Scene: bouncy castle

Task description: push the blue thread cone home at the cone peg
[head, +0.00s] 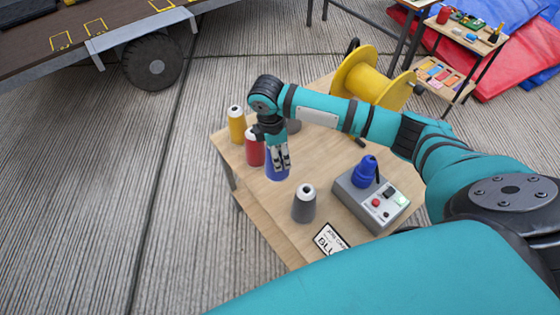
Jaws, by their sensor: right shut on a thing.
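The blue thread cone (277,173) is upright at the left part of the wooden table, in the row with the other cones. My right gripper (281,160) points down over it and is shut on its upper part, which the fingers hide. I cannot tell whether the cone's base touches the table. The cone peg is not visible as a separate thing; I cannot tell whether it is under the blue cone. My left gripper is not in view.
A yellow cone (237,124), a red cone (254,149) and a grey cone (304,204) stand nearby. A grey control box (352,200) with a blue fitting (366,171) is at right. A yellow reel (372,80) is behind my arm. A job card (329,240) lies in front.

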